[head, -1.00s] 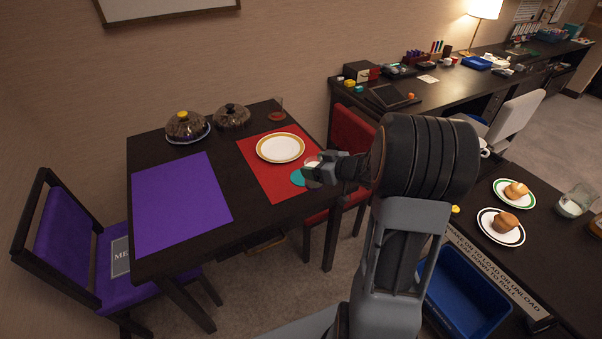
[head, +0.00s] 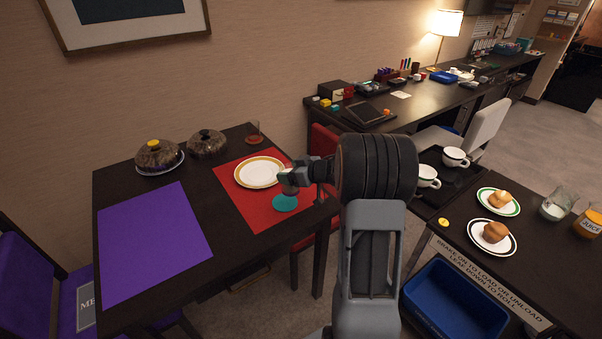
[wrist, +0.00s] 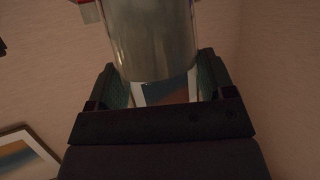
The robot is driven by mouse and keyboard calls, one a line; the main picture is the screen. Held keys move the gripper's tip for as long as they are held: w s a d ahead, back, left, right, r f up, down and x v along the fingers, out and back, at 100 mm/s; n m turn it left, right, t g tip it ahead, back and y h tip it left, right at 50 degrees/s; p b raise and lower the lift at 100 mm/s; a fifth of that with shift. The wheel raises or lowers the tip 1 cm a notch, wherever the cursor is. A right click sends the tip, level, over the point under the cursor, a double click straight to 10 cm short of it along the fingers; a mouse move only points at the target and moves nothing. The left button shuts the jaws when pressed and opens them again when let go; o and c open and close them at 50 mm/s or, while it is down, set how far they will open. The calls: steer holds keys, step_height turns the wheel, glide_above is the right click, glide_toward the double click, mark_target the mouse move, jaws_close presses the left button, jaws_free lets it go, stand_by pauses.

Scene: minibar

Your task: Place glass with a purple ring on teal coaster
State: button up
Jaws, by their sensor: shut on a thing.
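The teal coaster (head: 285,203) lies on the red placemat (head: 257,211), in front of the white plate with a gold rim (head: 258,173). My gripper (head: 289,181) is shut on a clear glass (wrist: 155,45), just above and beyond the coaster in the head view. In the wrist view the glass stands between the two fingers. In the head view the glass is small and mostly hidden by the gripper. I cannot make out a purple ring on it. I cannot tell whether its base touches anything.
Another glass (head: 254,129) stands at the table's far corner. A purple placemat (head: 152,240) covers the left. A red chair (head: 324,141) is right of the table. White cups (head: 427,177) stand on the right.

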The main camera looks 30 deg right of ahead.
steer(key=shift+w+a+f+b, duration=0.1)
steer(key=shift+w+a+f, duration=0.1)
steer(key=shift+w+f, duration=0.45)
steer(key=shift+w+a+f+b, duration=0.2)
steer(key=shift+w+f, duration=0.25)
steer(key=shift+f, duration=0.3)
steer(key=shift+w+a+f+b, duration=0.1)
steer(key=shift+w+a+f, duration=0.1)
steer(key=shift+w+f, duration=0.45)
steer(key=shift+f, duration=1.6)
steer(key=shift+f, duration=0.1)
steer(key=o, duration=1.1)
steer(key=shift+o, duration=0.2)
